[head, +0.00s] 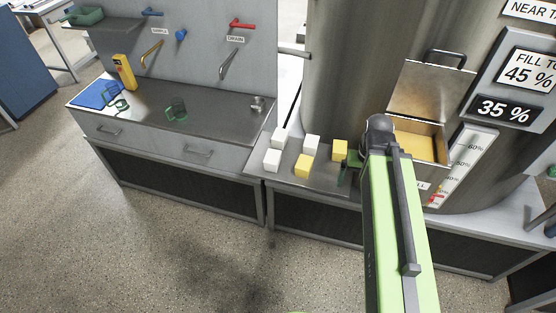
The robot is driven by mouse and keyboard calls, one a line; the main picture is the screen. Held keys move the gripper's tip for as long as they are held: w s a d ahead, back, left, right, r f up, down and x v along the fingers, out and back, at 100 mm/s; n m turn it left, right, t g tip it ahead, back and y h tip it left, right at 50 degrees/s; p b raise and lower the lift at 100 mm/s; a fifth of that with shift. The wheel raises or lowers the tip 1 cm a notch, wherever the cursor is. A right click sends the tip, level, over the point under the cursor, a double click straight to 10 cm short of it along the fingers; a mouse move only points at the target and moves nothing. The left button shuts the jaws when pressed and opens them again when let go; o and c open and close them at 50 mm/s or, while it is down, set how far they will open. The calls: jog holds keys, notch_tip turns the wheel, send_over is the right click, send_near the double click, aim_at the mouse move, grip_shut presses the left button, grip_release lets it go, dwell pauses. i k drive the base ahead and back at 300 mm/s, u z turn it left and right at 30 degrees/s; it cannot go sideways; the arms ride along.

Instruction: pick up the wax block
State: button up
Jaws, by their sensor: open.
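Several small blocks stand on a grey metal shelf (285,178) in front of the tank. Two are yellow: one (340,150) at the right, and one (303,166) nearer the front edge. The others are white: one at the back (279,136), one in the middle (311,144) and one at the front left (272,160). I cannot tell from looks alone which are wax. My gripper (349,169), with dark green fingers, is open just right of and in front of the right yellow block. My arm hides part of the shelf.
A tank (345,60) has an open hatch (430,88) with yellow material inside its box (419,147). Its display (506,109) reads 35 %; a sign (530,75) says fill to 45 %. Floor in front is clear.

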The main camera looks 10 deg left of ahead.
aim_at(272, 161)
jog(key=z, duration=0.3)
jog(key=k, duration=0.15)
jog(key=u, duration=1.9)
jog(key=i, duration=0.9)
jog(key=u, duration=0.55)
